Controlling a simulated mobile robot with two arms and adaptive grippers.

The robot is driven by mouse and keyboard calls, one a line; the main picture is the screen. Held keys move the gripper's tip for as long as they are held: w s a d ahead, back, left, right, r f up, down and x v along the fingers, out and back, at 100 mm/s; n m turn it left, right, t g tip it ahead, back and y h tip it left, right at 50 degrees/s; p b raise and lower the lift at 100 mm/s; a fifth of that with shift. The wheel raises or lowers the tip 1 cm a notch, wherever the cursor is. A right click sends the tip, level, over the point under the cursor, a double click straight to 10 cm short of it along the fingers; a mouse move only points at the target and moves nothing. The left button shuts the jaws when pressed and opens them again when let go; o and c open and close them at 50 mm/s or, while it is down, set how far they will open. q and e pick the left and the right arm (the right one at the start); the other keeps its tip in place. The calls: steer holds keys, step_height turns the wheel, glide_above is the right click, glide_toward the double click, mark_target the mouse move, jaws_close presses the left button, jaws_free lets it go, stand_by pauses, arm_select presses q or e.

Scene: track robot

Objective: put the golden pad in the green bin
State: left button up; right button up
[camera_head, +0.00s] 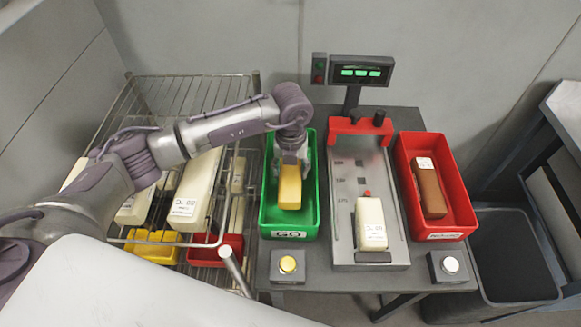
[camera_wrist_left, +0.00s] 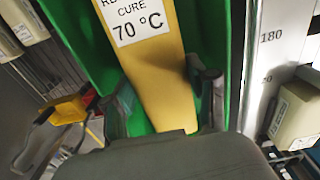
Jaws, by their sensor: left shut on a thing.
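The golden pad (camera_head: 290,190) is a long yellow block inside the walls of the green bin (camera_head: 267,222) on the table. My left gripper (camera_head: 291,158) reaches down into the bin from above and is shut on the far end of the pad. In the left wrist view the pad (camera_wrist_left: 158,75) lies between the two fingers of the left gripper (camera_wrist_left: 165,98), with a white "CURE 70 °C" label on it. The green bin (camera_wrist_left: 75,40) shows around it. I cannot tell whether the pad rests on the bin floor. My right gripper is not in view.
Right of the bin stands a grey gauge (camera_head: 342,225) with a cream block (camera_head: 371,222) on it. A red bin (camera_head: 455,222) holds a brown block (camera_head: 430,192). A wire rack (camera_head: 150,90) with pale blocks stands left. A display (camera_head: 361,72) rises behind.

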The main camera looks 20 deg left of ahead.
arm_select(q)
steer(key=shift+f, duration=0.15)
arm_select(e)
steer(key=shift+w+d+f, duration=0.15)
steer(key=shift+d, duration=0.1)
arm_select(q)
steer(key=o, duration=1.2)
steer(key=shift+o, duration=0.3)
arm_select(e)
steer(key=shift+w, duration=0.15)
arm_select(q)
step_height(320, 180, up, 12)
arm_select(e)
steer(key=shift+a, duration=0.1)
